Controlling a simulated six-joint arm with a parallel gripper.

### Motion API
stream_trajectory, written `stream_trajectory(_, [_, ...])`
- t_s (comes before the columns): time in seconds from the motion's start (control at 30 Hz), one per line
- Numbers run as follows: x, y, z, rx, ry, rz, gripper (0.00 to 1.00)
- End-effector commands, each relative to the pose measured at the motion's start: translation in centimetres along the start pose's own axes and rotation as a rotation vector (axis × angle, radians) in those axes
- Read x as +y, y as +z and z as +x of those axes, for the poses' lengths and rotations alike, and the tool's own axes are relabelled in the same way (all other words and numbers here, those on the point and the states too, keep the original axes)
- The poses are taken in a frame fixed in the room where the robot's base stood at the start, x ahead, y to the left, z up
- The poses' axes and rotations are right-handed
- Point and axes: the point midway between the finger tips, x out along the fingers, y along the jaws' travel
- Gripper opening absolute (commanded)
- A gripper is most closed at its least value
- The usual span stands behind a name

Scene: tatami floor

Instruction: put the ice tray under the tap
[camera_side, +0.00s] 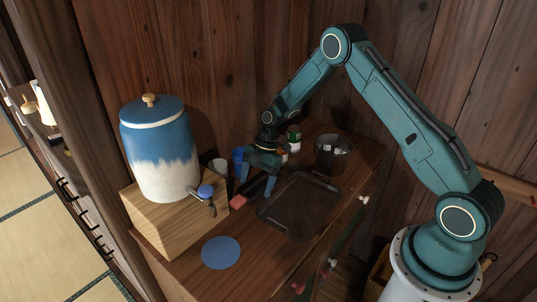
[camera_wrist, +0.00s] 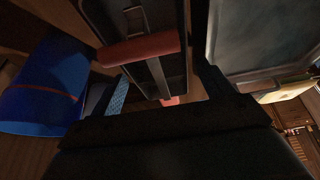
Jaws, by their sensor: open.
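A dark narrow tray-like object with a red bar across it, apparently the ice tray (camera_wrist: 108,20), shows in the wrist view. It extends between my gripper's two spread fingers (camera_wrist: 165,92); I cannot tell whether they touch it. In the side view my open gripper (camera_side: 258,181) points down over the cabinet top and largely hides this object. A small red piece (camera_side: 239,202) shows just left of the fingers. The tap (camera_side: 207,192) has a blue knob and sits low on the front of a blue-and-white lidded jar (camera_side: 165,160).
The jar stands on a wooden block (camera_side: 165,222). A blue disc (camera_side: 220,252) lies in front. A dark flat tray (camera_side: 290,215) lies right of my gripper. A blue cylinder (camera_wrist: 45,85) stands close on the left. A dark bucket (camera_side: 332,155) and green can (camera_side: 294,137) stand behind.

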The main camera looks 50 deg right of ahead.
Motion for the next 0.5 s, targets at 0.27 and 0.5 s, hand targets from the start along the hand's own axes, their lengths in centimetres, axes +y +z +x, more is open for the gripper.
stream_trajectory(0.27, [0.1,0.1,-3.8,0.0,0.004,0.0,0.8])
stream_trajectory(0.5, [0.1,0.1,-7.8,-0.001,0.003,0.0,0.8])
